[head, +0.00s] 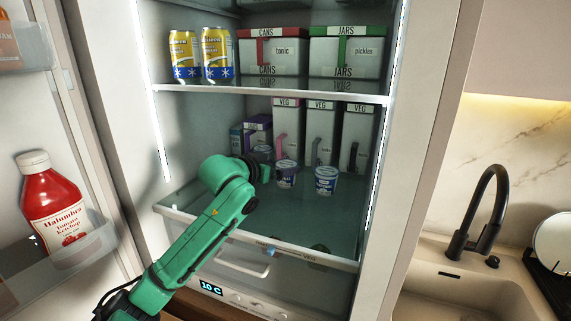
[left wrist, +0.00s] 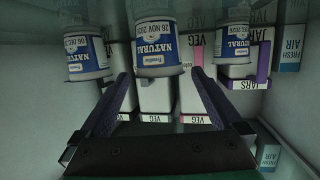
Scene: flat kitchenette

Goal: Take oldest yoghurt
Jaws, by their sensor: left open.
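Three white-and-blue yoghurt cups stand on the lower fridge shelf. In the head view they are the right cup (head: 326,181), the middle cup (head: 286,174) and the rear left cup (head: 263,153). The left wrist view looks upside down. There the left cup (left wrist: 86,52) reads 06 DEC, the middle cup (left wrist: 154,45) reads 26 NOV 2024, and the right cup's (left wrist: 233,43) date is too small to read surely. My left gripper (head: 266,172) is open and empty, its fingers (left wrist: 160,78) pointing toward the middle cup, which appears beyond the tips.
Tall VEG boxes (head: 321,133) stand behind the cups, with small cartons (head: 257,127) at the left. The shelf above holds two cans (head: 217,55), a CANS box (head: 272,58) and a JARS box (head: 346,58). A ketchup bottle (head: 54,207) sits in the open door at left.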

